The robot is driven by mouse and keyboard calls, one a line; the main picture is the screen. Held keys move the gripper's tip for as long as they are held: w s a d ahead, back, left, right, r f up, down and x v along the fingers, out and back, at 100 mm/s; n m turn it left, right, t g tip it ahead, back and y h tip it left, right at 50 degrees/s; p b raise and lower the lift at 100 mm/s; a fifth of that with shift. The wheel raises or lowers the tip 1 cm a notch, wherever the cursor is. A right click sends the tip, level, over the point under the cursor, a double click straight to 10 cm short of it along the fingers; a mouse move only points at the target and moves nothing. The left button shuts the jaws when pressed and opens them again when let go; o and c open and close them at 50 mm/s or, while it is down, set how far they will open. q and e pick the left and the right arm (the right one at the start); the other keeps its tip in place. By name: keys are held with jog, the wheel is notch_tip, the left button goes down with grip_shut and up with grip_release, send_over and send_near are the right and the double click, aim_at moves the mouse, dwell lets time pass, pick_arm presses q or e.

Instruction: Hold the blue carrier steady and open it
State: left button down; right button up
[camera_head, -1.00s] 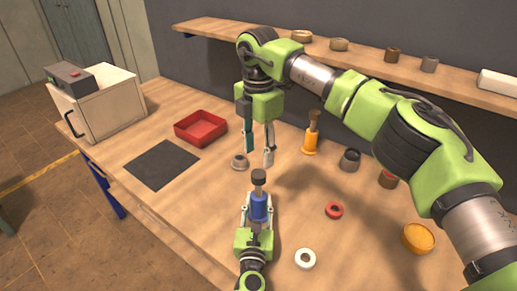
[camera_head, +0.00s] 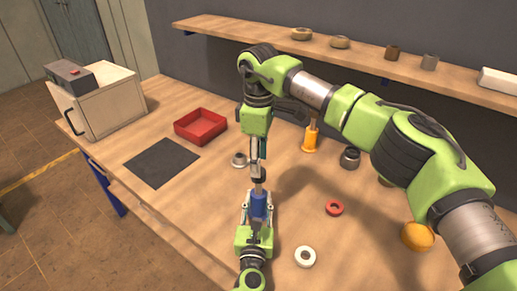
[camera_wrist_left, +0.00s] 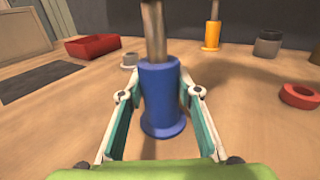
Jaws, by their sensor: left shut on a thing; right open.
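The blue carrier (camera_head: 259,204) stands upright on the bench, with a brown stem rising from its top; in the left wrist view its blue body (camera_wrist_left: 160,98) and stem (camera_wrist_left: 154,32) show. My left gripper (camera_head: 258,210) is shut on the blue body, one finger on each side. My right gripper (camera_head: 258,174) points down directly above the carrier, open, its fingertips at the upper stem. The carrier's dark cap is hidden behind these fingers. Whether they touch it I cannot tell.
A grey ring (camera_head: 239,160) and orange carrier (camera_head: 310,137) stand close behind. A red tray (camera_head: 201,126) and dark mat (camera_head: 162,163) are left.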

jog(key=shift+f, duration=2.1)
